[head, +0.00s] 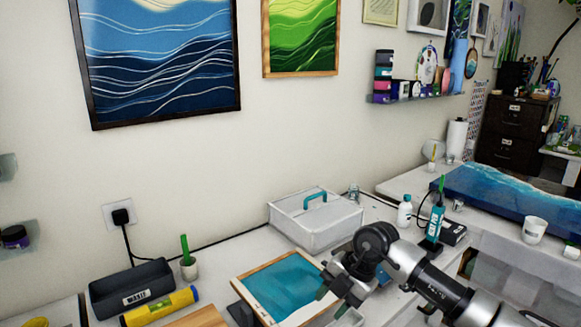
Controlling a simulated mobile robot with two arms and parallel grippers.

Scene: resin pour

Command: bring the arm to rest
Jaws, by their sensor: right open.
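My right arm (435,285) reaches in from the lower right over the white worktop. Its gripper (326,291) points to the left and down, at the right side of a wood-edged panel (285,284) with a teal-blue surface. The gripper is open, and I see nothing held in it. Its fingertips overlap the panel's right edge in the picture; I cannot tell how high above it they are. The arm hides part of the worktop behind it. My left gripper is not in view.
A white lidded box (315,222) with a teal handle stands behind the panel. A white bottle (404,211) and a teal tool (434,223) stand behind the arm. A dark bin (131,289), yellow level (160,307) and small pot (188,268) are at left. A blue resin slab (510,202) lies at right.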

